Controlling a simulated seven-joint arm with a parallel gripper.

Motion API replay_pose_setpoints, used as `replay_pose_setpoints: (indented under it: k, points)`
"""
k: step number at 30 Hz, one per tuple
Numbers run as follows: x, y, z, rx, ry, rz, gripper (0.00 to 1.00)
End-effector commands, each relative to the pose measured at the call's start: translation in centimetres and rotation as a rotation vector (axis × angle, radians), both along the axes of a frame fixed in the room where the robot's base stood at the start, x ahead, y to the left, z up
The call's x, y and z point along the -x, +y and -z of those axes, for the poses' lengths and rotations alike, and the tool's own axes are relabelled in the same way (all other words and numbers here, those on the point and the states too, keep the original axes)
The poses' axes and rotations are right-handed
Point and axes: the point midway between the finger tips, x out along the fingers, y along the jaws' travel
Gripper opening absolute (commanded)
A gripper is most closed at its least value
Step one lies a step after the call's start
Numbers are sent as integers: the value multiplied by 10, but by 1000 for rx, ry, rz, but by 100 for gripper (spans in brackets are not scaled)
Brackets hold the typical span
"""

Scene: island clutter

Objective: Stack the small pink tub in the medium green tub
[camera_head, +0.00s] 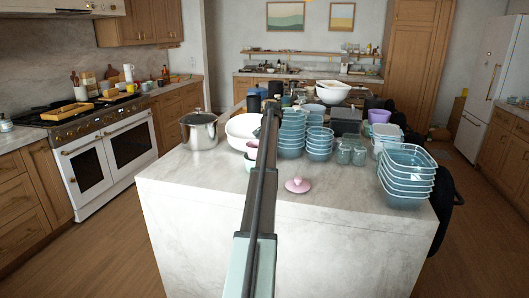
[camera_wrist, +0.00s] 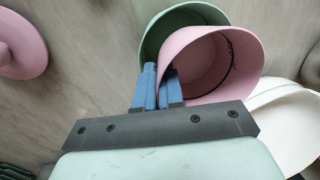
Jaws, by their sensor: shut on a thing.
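In the wrist view the small pink tub (camera_wrist: 208,62) is tilted, its open mouth toward the camera. My gripper (camera_wrist: 162,78) is shut on the pink tub's rim, one blue finger inside the wall and one outside. The medium green tub (camera_wrist: 160,28) shows behind the pink tub, which covers most of it. The pink tub overlaps the green tub's mouth in this view; I cannot tell how deep it sits or whether they touch. In the head view my arm hides my fingertips and most of this spot.
A pink lid (camera_head: 298,185) lies on the marble island (camera_head: 330,215). A white bowl (camera_wrist: 285,120) is close at the right in the wrist view. Stacked blue bowls (camera_head: 291,140), glass jars and stacked blue containers (camera_head: 406,180) stand to the right; a steel pot (camera_head: 200,132) stands left.

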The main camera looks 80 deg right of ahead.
Motion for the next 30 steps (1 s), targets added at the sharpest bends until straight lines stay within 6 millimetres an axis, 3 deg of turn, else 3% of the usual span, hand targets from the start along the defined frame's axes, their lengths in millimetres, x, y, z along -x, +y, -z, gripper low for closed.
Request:
replay_pose_setpoints:
  k: [14,15,22,30]
  points:
    - [0,0,9,0,0,0,0]
    - [0,0,9,0,0,0,10]
    - [0,0,9,0,0,0,32]
    - [0,0,9,0,1,0,33]
